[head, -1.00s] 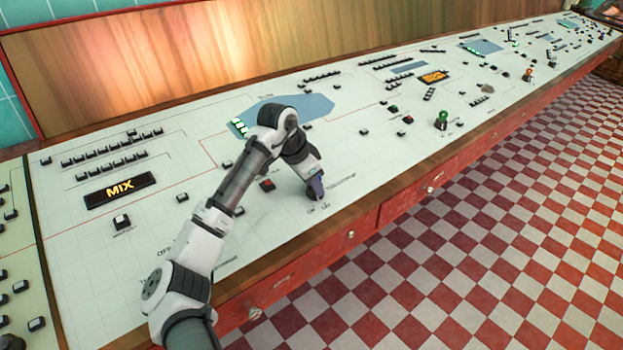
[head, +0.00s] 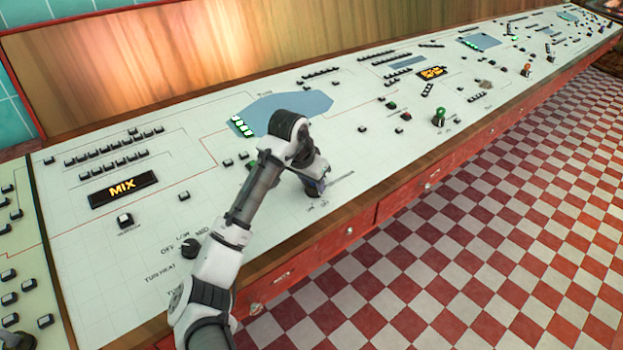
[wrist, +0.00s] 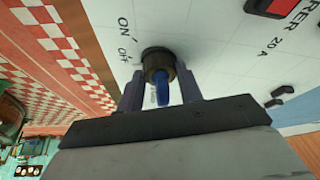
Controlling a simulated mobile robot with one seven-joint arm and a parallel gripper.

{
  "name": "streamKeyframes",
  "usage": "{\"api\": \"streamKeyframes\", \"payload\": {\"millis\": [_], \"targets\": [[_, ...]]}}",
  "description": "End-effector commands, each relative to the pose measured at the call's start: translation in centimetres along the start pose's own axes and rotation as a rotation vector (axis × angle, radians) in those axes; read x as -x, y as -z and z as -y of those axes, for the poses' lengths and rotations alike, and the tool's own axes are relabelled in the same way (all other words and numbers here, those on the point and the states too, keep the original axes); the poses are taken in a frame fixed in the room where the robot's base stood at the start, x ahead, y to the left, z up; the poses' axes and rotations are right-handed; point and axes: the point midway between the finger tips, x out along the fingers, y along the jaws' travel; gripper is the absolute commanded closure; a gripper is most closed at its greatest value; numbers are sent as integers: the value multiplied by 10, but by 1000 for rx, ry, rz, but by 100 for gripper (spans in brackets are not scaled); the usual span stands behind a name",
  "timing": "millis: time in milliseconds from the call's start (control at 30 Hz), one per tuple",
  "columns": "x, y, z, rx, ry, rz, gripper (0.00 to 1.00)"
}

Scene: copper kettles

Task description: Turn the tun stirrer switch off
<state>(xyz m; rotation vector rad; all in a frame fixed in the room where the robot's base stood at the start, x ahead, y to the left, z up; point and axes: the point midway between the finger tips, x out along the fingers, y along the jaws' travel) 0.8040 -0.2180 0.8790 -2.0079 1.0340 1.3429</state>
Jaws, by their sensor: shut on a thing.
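The tun stirrer switch (wrist: 161,90) shows in the wrist view as a blue lever on a round black collar, with "ON" and "OFF" printed beside it on the white panel. My gripper (wrist: 161,98) has a finger on each side of the lever and is shut on it. In the head view my gripper (head: 315,188) points down at the panel near its front edge and mostly hides the switch. Which label the lever points to cannot be told clearly.
A black rotary knob (head: 171,249) marked OFF, LOW, MED lies left of my arm. A red rocker switch (wrist: 268,7) lies at the upper right of the wrist view. A green knob (head: 438,117) stands farther along the panel. Red drawers (head: 345,232) line the panel's front.

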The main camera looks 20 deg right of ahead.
Motion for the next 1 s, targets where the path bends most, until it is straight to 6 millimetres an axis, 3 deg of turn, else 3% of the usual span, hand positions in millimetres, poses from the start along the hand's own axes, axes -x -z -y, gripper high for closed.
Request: {"api": "streamKeyframes", "payload": {"millis": [600,633,767,800,1000], "targets": [[0,0,0,23,9,-1,87],[0,0,0,23,9,-1,63],[0,0,0,22,9,-1,46],[0,0,0,22,9,-1,42],[0,0,0,22,9,0,42]]}}
